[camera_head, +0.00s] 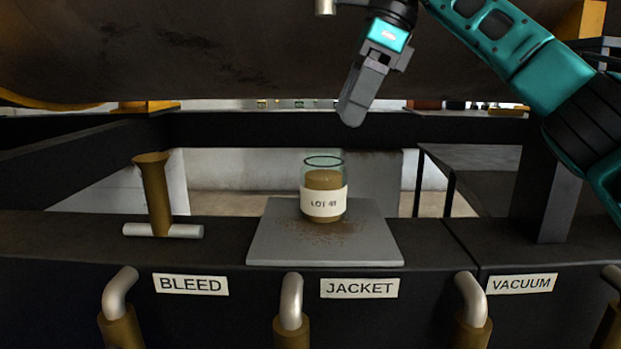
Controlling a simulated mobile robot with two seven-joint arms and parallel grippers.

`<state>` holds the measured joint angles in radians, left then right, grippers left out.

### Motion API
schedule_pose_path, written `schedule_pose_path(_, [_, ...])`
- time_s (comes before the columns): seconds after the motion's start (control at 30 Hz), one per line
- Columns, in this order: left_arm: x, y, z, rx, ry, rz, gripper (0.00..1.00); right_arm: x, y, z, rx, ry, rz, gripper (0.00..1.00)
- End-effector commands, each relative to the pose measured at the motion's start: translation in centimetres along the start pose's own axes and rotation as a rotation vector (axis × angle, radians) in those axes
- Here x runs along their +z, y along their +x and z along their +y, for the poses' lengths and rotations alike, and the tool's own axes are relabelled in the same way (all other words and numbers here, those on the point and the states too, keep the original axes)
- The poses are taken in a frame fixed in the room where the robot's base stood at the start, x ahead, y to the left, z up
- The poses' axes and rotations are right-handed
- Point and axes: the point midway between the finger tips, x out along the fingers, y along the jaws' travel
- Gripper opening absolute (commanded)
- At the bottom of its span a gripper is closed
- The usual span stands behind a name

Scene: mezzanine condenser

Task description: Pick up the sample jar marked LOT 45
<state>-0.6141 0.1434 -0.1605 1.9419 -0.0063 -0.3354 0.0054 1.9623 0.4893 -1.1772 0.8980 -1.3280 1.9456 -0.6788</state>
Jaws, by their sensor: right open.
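A glass sample jar (324,183) stands upright on a grey square plate (277,248), which lies on the dark ledge. The jar has a clear rim, brown contents and a white label. The label reads "LOT 4" and then a last digit that looks like 8 but is too small to be sure of. My right gripper (353,112) hangs above and slightly right of the jar, clear of it. It is open, with its fingers pointing down and seen nearly edge-on. My left gripper is not in view.
Brown powder is scattered on the plate around the jar. A brass T-shaped fitting (157,198) stands left of the plate. A dark rail (250,128) crosses behind, below a large dark vessel (200,45). Labels BLEED, JACKET and VACUUM and bent pipes line the front.

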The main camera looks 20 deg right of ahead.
Motion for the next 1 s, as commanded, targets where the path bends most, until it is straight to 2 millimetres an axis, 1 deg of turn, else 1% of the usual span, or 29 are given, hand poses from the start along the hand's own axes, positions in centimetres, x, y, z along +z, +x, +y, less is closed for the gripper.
schedule_pose_path(0.07, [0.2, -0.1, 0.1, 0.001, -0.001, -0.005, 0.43, -0.2, -0.2, 0.0, -0.004, 0.002, 0.007, 1.0])
schedule_pose_path(0.17, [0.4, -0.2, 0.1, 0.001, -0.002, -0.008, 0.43, -0.3, 0.5, 0.0, -0.005, 0.003, 0.011, 1.0])
schedule_pose_path(0.27, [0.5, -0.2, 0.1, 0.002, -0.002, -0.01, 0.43, -0.4, 2.3, 0.0, -0.003, 0.002, 0.012, 1.0])
schedule_pose_path(0.3, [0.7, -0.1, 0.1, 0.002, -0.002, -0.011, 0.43, -0.4, 3.2, 0.0, -0.003, 0.001, 0.012, 1.0])
schedule_pose_path(0.43, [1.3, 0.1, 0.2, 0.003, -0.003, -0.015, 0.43, -0.4, 5.6, 0.0, -0.004, 0.002, 0.009, 1.0])
schedule_pose_path(0.5, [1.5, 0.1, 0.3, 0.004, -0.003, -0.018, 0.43, -0.4, 6.4, 0.0, -0.004, 0.002, 0.009, 1.0])
schedule_pose_path(0.67, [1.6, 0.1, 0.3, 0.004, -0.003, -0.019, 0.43, -0.4, 7.5, 0.0, -0.004, 0.003, 0.009, 1.0])
schedule_pose_path(0.77, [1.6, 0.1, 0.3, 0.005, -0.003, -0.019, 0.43, -0.6, 8.4, -0.1, -0.004, 0.003, 0.009, 1.0])
schedule_pose_path(0.9, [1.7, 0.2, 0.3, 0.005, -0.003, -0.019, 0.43, -1.2, 10.5, -0.3, -0.003, 0.003, 0.009, 1.0])
schedule_pose_path(1.0, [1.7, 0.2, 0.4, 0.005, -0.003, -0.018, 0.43, -1.1, 11.8, -0.3, -0.003, 0.002, 0.009, 1.0])
